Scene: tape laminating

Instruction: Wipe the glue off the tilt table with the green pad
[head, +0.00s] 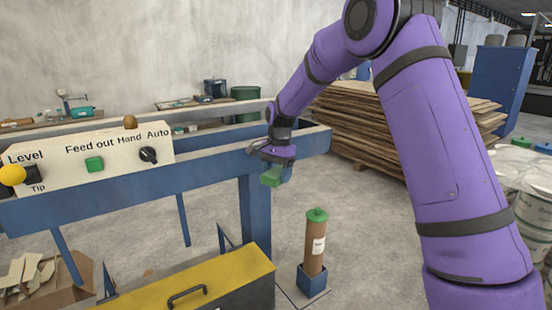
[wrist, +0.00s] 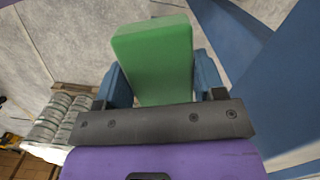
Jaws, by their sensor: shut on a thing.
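My gripper (head: 275,168) is shut on the green pad (head: 271,177). In the head view it hangs beside the blue frame rail, near the right end of the blue frame. In the wrist view the pad (wrist: 155,55) sticks out between the two blue fingers of my gripper (wrist: 163,85). The blue frame of the tilt table (head: 215,170) runs across the left half of the head view. I see no glue on it in either view.
A control panel (head: 90,160) with a yellow knob, green button and black switch sits on the frame's left. Below are a yellow-topped box (head: 205,278) and a brown tube (head: 315,250) with a green cap. Stacked boards (head: 365,130) stand behind my arm. White buckets (head: 520,185) stand at right.

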